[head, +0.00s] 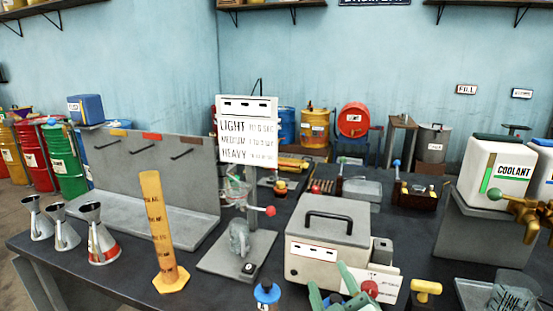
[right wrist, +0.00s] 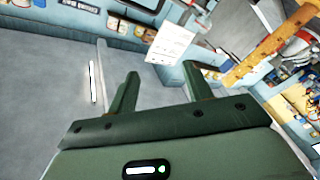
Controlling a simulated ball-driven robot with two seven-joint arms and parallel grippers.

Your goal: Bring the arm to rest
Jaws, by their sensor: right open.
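My right gripper (head: 333,287) shows at the bottom of the head view, with its green fingers in front of the beige box with a dark handle (head: 328,245). It is open and empty. In the right wrist view its two fingers (right wrist: 160,88) stand apart with nothing between them; the view is tilted, with grey floor and blue wall beyond. My left gripper is not in view.
Several funnels (head: 101,240) and a yellow measuring column (head: 160,230) stand on the dark table (head: 120,272) at left. A stand with a viscosity sign (head: 247,140) is mid-table. A coolant container (head: 497,172) and brass tap (head: 525,212) are at right.

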